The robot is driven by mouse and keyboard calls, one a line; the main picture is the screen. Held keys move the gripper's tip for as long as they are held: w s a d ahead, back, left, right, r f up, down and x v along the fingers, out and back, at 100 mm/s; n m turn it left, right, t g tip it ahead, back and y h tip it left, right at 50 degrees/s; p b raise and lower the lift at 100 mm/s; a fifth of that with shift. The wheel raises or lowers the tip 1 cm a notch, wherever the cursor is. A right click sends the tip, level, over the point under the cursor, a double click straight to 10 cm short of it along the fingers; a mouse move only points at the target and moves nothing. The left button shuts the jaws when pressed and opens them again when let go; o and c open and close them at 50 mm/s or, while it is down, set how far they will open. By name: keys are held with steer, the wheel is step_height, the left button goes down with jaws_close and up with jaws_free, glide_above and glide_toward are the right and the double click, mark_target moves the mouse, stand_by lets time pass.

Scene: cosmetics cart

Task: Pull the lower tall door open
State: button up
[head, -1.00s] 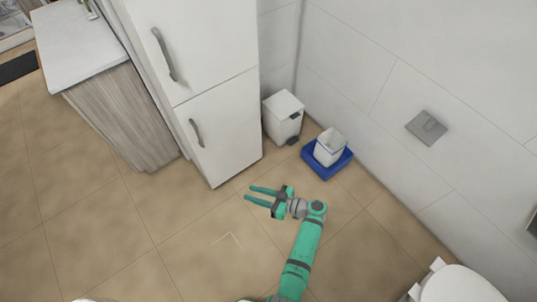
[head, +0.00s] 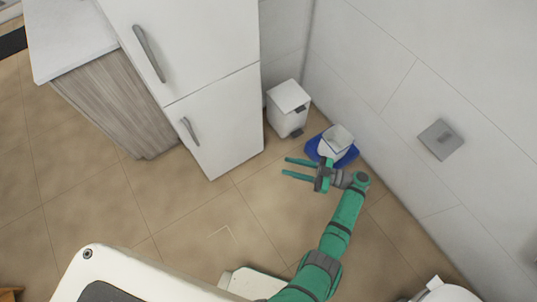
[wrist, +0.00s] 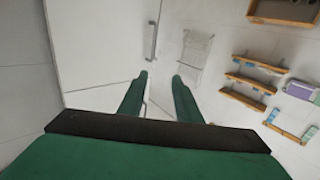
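The white tall cabinet has a lower door (head: 222,125) that is shut, with a grey curved handle (head: 189,131) near its left edge. An upper door (head: 195,45) with its own handle (head: 149,53) is above it. My green gripper (head: 285,167) is open and empty, to the right of the cabinet and apart from it, with its fingers pointing left. In the wrist view the two fingers (wrist: 161,77) are spread, and a door handle (wrist: 150,42) shows beyond them; I cannot tell which door it belongs to.
A white pedal bin (head: 288,108) and a blue tray (head: 344,155) holding a white container (head: 336,141) stand by the right wall. A wooden counter unit (head: 120,107) is left of the cabinet. The tiled floor before the cabinet is clear.

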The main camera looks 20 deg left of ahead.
steer(key=s+a, duration=0.1)
steer(key=a, duration=0.9)
steer(key=shift+s, duration=0.15)
jaws_close()
stand_by(0.8)
steer(key=shift+a, duration=0.1)
jaws_free()
